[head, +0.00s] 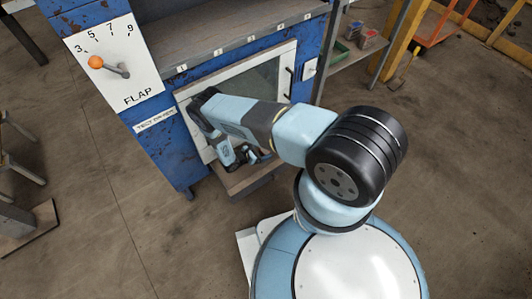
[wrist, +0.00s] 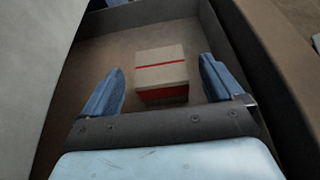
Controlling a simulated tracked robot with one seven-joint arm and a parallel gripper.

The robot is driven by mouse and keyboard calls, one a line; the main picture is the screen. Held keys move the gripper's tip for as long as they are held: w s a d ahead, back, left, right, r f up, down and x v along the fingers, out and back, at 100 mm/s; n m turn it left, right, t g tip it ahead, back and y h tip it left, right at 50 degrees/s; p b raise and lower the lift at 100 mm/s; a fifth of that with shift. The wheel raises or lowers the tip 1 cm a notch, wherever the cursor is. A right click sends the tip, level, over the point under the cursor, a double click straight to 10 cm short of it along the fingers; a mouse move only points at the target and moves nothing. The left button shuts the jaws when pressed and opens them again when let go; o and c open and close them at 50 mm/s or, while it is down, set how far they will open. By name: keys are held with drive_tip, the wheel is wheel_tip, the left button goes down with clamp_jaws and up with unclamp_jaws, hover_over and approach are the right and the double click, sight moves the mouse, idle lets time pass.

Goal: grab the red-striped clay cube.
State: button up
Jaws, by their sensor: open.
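The clay cube (wrist: 161,75) is tan with a red stripe across its top and a red band on its near side. In the wrist view it sits on the floor of a brown tray or drawer (wrist: 135,18). My gripper (wrist: 162,80) is open, with one blue finger on each side of the cube. Gaps show between the fingers and the cube. In the head view my gripper (head: 245,157) is low in front of the blue cabinet, by the open tray (head: 245,180). The cube cannot be made out there.
The blue cabinet (head: 175,150) has a white-framed window door (head: 283,75) above the tray, close to my arm. A FLAP dial (head: 115,65) with an orange knob is at upper left. The tray walls stand close around my gripper. Stools are at left; the floor between is clear.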

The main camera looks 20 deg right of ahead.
sight(264, 150)
drive_tip(key=shift+x, duration=2.35)
drive_tip(key=shift+f, duration=0.15)
drive_tip(key=c, duration=1)
drive_tip(key=shift+c, duration=0.2)
